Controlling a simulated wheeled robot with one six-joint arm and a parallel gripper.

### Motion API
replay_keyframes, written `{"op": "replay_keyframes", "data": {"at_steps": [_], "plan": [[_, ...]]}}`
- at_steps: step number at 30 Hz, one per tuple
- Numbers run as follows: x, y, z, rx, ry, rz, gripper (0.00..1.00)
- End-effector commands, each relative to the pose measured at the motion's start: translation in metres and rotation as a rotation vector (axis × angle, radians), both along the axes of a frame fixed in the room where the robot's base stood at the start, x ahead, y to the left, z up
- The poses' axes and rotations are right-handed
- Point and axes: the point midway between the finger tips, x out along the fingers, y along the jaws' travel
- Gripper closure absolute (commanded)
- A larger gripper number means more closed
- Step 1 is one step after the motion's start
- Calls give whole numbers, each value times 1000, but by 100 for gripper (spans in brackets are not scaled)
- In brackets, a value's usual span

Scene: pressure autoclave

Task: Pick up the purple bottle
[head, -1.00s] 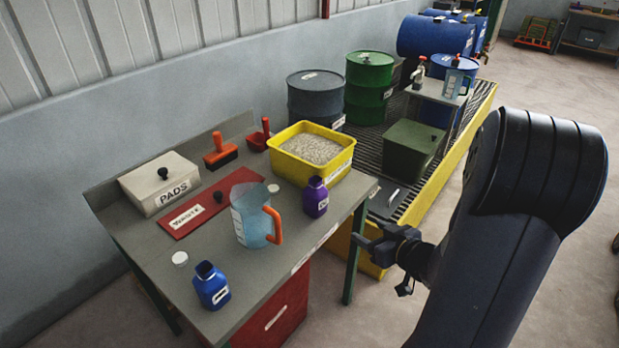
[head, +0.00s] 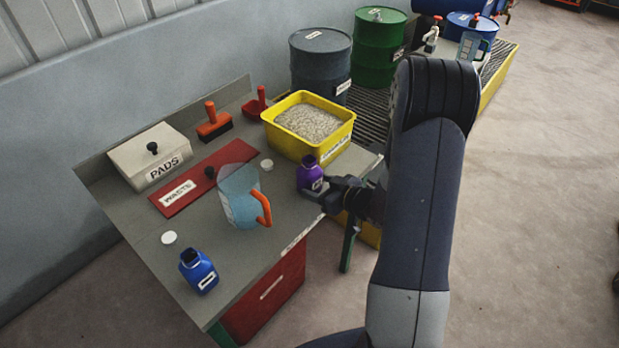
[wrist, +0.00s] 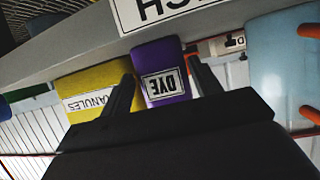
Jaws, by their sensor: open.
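The purple bottle (head: 311,176) stands upright and uncapped near the bench's right front edge, between the yellow tub and the jug. In the wrist view the purple bottle (wrist: 166,87) appears upside down, with its white DYE label facing me. My gripper (head: 322,192) is at the bottle's near right side, low by the bench top. In the wrist view the open fingers of my gripper (wrist: 161,70) flank the bottle left and right. I cannot tell whether either finger touches it. My gripper's dark body hides part of the bottle there.
A yellow granules tub (head: 350,138) stands close behind the bottle. A clear blue jug (head: 238,203) with an orange handle stands to its left. A blue bottle (head: 198,273), white caps, a red WASTE plate (head: 215,180) and a PADS box (head: 147,160) lie farther left.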

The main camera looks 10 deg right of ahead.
Motion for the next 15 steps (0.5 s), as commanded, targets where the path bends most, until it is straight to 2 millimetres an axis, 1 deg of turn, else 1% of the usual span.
{"op": "replay_keyframes", "data": {"at_steps": [3,7,10,15], "plan": [[15,11,-5,1,1,4,40],[29,19,-12,0,0,2,40],[33,22,-15,0,1,1,40],[34,21,-15,0,0,-1,40]]}}
